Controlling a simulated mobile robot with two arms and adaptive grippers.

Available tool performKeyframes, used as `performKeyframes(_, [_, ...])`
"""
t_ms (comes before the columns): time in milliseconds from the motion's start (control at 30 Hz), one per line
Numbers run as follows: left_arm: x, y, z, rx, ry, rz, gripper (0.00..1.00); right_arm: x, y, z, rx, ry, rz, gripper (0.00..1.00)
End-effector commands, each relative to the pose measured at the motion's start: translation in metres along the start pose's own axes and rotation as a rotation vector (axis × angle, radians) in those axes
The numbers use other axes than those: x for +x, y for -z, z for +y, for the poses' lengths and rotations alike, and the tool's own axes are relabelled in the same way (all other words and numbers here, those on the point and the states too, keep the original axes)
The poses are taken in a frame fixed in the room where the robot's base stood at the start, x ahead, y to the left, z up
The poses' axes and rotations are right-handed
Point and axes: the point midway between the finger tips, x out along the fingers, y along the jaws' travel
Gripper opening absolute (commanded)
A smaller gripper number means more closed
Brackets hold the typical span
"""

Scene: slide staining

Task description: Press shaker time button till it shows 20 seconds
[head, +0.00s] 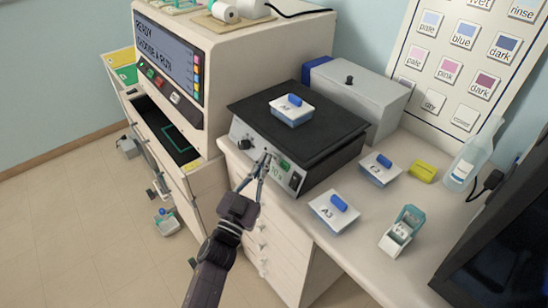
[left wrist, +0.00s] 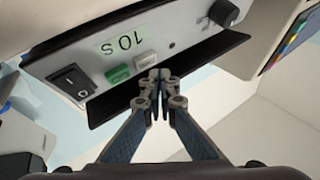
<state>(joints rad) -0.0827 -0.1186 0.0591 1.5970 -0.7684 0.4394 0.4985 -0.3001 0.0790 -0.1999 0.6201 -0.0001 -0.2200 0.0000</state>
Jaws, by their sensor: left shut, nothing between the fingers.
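The shaker (head: 320,160) is a grey box with a black top plate and a front panel. In the left wrist view the panel appears upside down, with a display (left wrist: 120,43) reading 10S, a green button (left wrist: 117,74), a pale button (left wrist: 146,60), a black rocker switch (left wrist: 72,81) and a black knob (left wrist: 224,13). My left gripper (head: 265,155) is shut and empty, its tips at the panel close to the pale button. It also shows in the left wrist view (left wrist: 157,76); whether the tips touch the button cannot be told. My right gripper is not in view.
More dishes, A3 (head: 333,213) and another (head: 380,170), lie on the bench to the right, near a yellow block (head: 423,172) and a bottle (head: 473,158). A machine with a READY screen (head: 168,53) stands left.

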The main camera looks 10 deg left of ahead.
Motion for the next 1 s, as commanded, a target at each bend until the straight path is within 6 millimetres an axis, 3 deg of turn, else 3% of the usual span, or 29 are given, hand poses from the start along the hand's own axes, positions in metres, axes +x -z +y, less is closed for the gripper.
performKeyframes(1000, [0.0089, -0.0061, 0.0063, 0.0, 0.0, 0.001, 0.0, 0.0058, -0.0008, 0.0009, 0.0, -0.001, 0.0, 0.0])
